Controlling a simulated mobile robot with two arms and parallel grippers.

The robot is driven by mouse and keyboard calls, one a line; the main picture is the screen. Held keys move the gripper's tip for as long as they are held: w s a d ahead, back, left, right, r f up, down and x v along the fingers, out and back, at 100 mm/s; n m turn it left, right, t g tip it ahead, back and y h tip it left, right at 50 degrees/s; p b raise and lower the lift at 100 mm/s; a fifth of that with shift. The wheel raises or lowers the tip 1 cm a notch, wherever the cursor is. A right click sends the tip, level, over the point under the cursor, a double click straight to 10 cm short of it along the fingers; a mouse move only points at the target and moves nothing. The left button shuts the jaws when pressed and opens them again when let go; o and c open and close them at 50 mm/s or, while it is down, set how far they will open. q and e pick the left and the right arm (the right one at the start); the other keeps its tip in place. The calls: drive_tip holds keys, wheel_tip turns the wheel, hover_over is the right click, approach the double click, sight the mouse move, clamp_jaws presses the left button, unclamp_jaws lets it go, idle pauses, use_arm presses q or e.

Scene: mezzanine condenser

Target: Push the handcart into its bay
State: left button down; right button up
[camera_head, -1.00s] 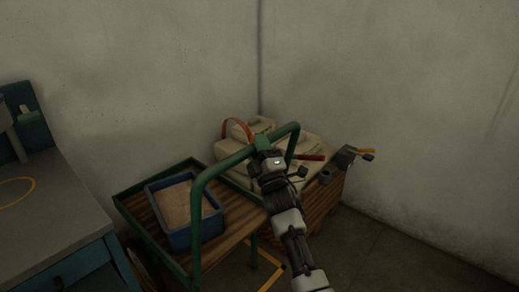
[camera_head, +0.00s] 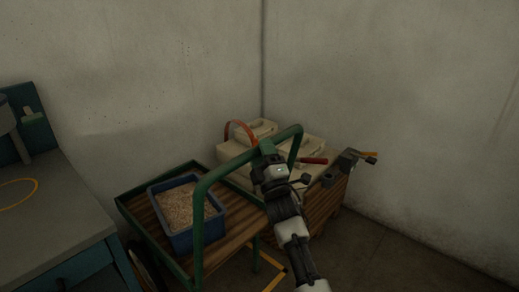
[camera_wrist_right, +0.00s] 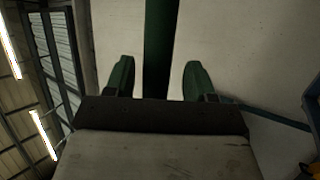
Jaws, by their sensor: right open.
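The handcart has a green tube frame, a wooden slatted deck (camera_head: 240,228) and a green push handle (camera_head: 204,190) arching over its near side. A blue tray (camera_head: 180,241) of pale grains rides on the deck. My right gripper (camera_head: 268,150) is at the top bar of the handle. In the right wrist view, its open fingers (camera_wrist_right: 158,78) stand on either side of the green bar, with gaps visible. A yellow floor line (camera_head: 274,281) shows beside the cart; the rest of any bay marking is hidden. My left gripper is out of view.
A grey-topped workbench (camera_head: 62,218) stands close at the cart's left. A wooden crate or pallet (camera_head: 325,203) holding beige cases (camera_head: 262,128) and tools fills the corner behind. Walls close the back and right. Bare floor (camera_head: 385,262) lies at the right.

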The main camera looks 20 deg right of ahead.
drive_tip(key=a+v, duration=0.1)
drive_tip(key=v, duration=0.8)
drive_tip(key=shift+s+d+f, duration=0.15)
drive_tip(key=shift+s+d, duration=0.1)
drive_tip(key=shift+d, duration=0.25)
